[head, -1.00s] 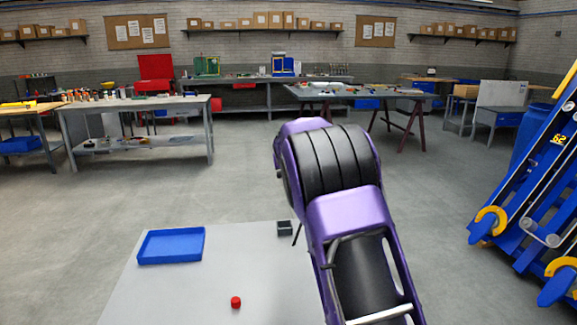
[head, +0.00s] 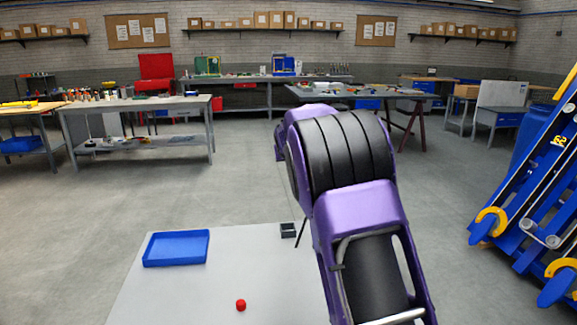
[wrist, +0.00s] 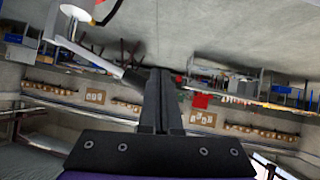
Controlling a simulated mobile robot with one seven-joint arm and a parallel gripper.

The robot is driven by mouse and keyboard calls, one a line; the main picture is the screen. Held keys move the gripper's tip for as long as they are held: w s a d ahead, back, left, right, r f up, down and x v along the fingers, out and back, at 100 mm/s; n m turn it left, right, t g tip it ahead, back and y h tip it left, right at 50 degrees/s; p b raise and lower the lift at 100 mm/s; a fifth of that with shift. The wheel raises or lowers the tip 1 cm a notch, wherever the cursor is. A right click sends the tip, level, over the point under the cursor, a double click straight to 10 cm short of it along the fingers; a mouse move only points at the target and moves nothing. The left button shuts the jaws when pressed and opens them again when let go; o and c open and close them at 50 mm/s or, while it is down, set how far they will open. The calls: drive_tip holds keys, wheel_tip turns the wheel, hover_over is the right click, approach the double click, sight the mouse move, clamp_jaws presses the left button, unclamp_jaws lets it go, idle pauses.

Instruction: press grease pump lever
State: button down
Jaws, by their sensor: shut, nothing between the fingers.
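No grease pump lever can be made out with certainty. In the wrist view, a pale grey bar (wrist: 100,60) slants from the upper left toward my fingertips; I cannot tell whether it touches them or is the lever. A white part with a yellow, lit-looking area (wrist: 76,12) is above it at the top edge. My gripper (wrist: 160,75) is shut and empty, with its two black fingers together. In the head view my purple arm hides the gripper and the area behind it. A thin dark rod (head: 301,233) shows beside the arm.
A grey tabletop (head: 180,290) in front bears a blue tray (head: 176,248), a small dark box (head: 288,230) and a red round piece (head: 241,305). Blue machinery with yellow hooks (head: 530,210) stands at the right. Open floor lies behind, before the workbenches (head: 140,104).

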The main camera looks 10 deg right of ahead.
drive_tip(key=v, duration=0.9)
drive_tip(key=shift+f, duration=0.1)
idle(1.7)
